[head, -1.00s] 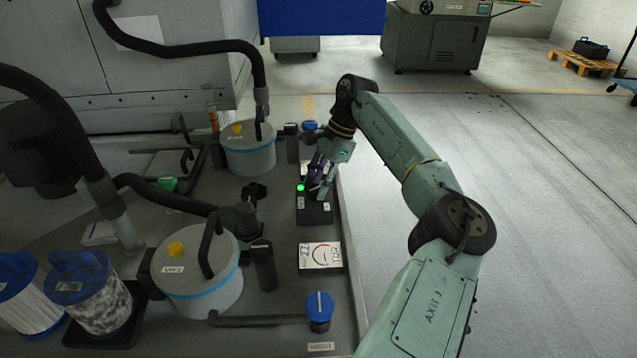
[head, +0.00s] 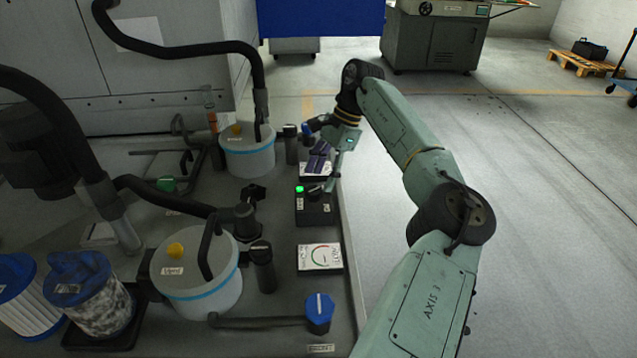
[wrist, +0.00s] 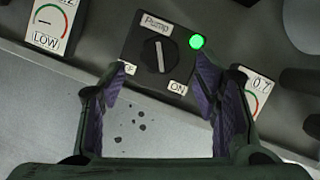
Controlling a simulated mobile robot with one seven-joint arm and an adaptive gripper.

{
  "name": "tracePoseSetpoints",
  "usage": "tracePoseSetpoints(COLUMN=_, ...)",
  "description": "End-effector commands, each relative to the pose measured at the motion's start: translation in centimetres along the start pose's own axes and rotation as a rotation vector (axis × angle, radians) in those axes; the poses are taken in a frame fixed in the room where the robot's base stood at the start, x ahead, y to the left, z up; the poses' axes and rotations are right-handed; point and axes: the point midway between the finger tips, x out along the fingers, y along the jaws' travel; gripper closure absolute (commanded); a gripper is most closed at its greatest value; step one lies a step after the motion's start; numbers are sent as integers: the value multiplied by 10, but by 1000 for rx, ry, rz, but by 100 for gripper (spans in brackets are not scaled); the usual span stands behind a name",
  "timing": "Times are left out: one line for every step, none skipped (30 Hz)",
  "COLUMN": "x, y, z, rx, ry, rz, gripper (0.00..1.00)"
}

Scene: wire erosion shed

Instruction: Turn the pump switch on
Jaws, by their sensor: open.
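The pump switch (wrist: 159,52) is a black box with a round black knob, labelled "Pump" above, "ON" at lower right and a partly hidden label at lower left. The knob's white mark runs nearly up and down, tilted slightly towards "ON". A green lamp (wrist: 197,42) is lit at the box's corner; the box (head: 314,209) and lamp (head: 299,189) also show in the head view. My gripper (wrist: 160,66) is open, its purple-padded fingers to the left and right of the knob in the wrist view, apart from it. In the head view my gripper (head: 323,177) is just beyond the knob.
A dial gauge (head: 320,257) lies on the near side of the box, and a blue-capped valve (head: 319,310) is nearer still. A lidded tank (head: 195,270) with hoses stands to the left. In the wrist view, gauges (wrist: 50,25) flank the switch. Open floor lies right.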

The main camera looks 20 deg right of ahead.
Motion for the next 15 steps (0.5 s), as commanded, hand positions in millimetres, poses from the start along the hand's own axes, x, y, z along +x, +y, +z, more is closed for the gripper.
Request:
tracePoseSetpoints(x=-13, y=-1, z=0, rx=1, ry=2, rz=-4, gripper=44)
tracePoseSetpoints(x=-20, y=0, z=0, rx=1, ry=2, rz=-3, gripper=44)
tracePoseSetpoints(x=-30, y=-1, z=0, rx=2, ry=3, rz=-4, gripper=44)
tracePoseSetpoints(x=-36, y=-1, z=0, rx=1, ry=2, rz=-4, gripper=44)
tracePoseSetpoints(x=-42, y=-1, z=1, rx=0, ry=2, rz=-3, gripper=44)
tracePoseSetpoints(x=-50, y=-1, z=0, rx=2, ry=2, rz=-4, gripper=44)
tracePoseSetpoints(x=-56, y=-1, z=0, rx=2, ry=2, rz=-3, gripper=44)
tracePoseSetpoints(x=-61, y=0, z=1, rx=0, ry=2, rz=-3, gripper=44)
tracePoseSetpoints(x=-67, y=-1, z=1, rx=1, ry=1, rz=-3, gripper=44)
tracePoseSetpoints(x=-70, y=-1, z=1, rx=1, ry=1, rz=-2, gripper=44)
tracePoseSetpoints(x=-74, y=-1, z=0, rx=1, ry=1, rz=-1, gripper=44)
tracePoseSetpoints(x=-78, y=0, z=0, rx=0, ry=1, rz=-1, gripper=44)
tracePoseSetpoints(x=-80, y=0, z=0, rx=0, ry=1, rz=-2, gripper=44)
tracePoseSetpoints(x=-82, y=0, z=0, rx=0, ry=0, rz=-2, gripper=44)
tracePoseSetpoints(x=-84, y=0, z=0, rx=0, ry=0, rz=-1, gripper=44)
